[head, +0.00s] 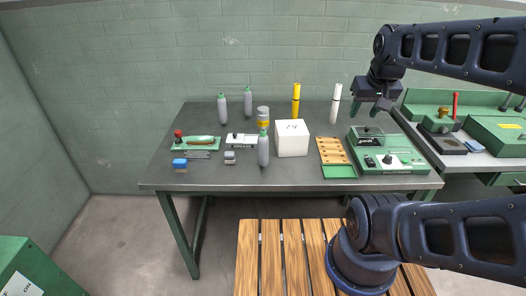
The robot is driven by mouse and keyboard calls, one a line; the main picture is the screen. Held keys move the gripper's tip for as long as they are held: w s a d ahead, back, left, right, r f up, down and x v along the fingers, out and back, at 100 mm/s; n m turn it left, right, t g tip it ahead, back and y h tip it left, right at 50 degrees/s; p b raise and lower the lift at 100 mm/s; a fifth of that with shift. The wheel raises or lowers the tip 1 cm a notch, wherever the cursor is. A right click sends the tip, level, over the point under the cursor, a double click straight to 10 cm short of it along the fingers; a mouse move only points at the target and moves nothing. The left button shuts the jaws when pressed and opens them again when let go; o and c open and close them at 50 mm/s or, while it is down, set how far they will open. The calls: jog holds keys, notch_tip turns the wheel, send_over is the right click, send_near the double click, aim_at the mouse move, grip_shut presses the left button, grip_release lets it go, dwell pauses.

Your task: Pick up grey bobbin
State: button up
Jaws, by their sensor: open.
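Three slim grey bobbins with green tips stand upright on the dark table (215,179). One grey bobbin (263,151) is near the front, left of a white box. A second grey bobbin (222,109) and a third grey bobbin (248,101) stand at the back left. A wider grey cylinder with a yellow band (263,114) stands just behind the front bobbin and is partly hidden by it. My gripper (368,113) is open and empty, pointing down above the back right of the table, well right of all the bobbins.
A white box (292,140) stands mid-table. Behind it are a yellow spool (296,101) and a white spool (335,104). A wooden pegboard (333,151) and a green machine (390,160) fill the right. A green device (195,143) and small blocks lie left.

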jog(key=w+a+f+n+g+h, duration=0.4)
jog(key=f+n+h, duration=0.1)
jog(key=f+n, duration=0.25)
jog(key=n+t+h, duration=0.5)
jog(key=n+t, duration=1)
jog(key=n, duration=0.7)
send_near(263, 135)
jog(key=shift+w+a+x, duration=0.1)
jog(key=shift+a+x, duration=0.05)
jog(key=shift+x, duration=1.3)
jog(key=shift+w+a+x, duration=0.1)
jog(key=shift+a+x, duration=0.05)
jog(key=shift+x, duration=3.95)
jog(key=shift+s+r, duration=0.1)
jog(key=shift+r, duration=0.05)
jog(key=shift+c, duration=0.4)
grip_shut()
